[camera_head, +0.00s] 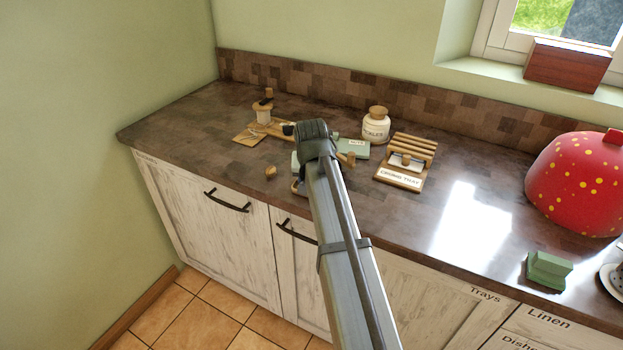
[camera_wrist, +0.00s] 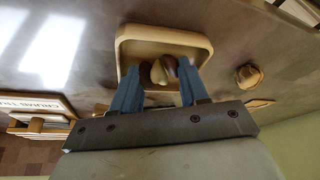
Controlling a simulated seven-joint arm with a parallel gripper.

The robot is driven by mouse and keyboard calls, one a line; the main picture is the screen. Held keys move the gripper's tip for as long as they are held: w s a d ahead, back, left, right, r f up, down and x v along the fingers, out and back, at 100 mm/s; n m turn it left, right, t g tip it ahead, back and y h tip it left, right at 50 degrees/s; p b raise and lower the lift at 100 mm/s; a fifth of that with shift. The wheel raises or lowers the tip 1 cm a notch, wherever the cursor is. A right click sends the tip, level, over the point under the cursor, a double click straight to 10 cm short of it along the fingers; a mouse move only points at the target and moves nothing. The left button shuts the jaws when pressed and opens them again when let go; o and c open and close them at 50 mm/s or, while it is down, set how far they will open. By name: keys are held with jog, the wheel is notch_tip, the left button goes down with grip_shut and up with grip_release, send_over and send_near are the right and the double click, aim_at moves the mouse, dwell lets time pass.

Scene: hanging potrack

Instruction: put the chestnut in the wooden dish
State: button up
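The wooden dish (camera_wrist: 205,42), pale with a raised rim and rounded corners, lies beneath my gripper in the wrist view. In the head view only a bit of its edge (camera_head: 297,188) shows beside my arm. My gripper (camera_wrist: 158,70) has its two blue fingers over the dish. A small brown and tan nut-like thing, seemingly the chestnut (camera_wrist: 158,72), is between the fingertips and spans most of the gap. I cannot tell whether the fingers grip it or whether it touches the dish. My arm hides the fingertips in the head view.
A small tan-brown thing (camera_wrist: 248,76) lies beside the dish; one shows in the head view (camera_head: 271,172). A labelled wooden rack (camera_head: 402,178), a white jar (camera_head: 376,124) and a wooden spool-like piece (camera_head: 263,112) stand behind.

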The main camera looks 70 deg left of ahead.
jog(key=v, duration=1.2)
jog(key=shift+r, duration=0.2)
dwell(0.4)
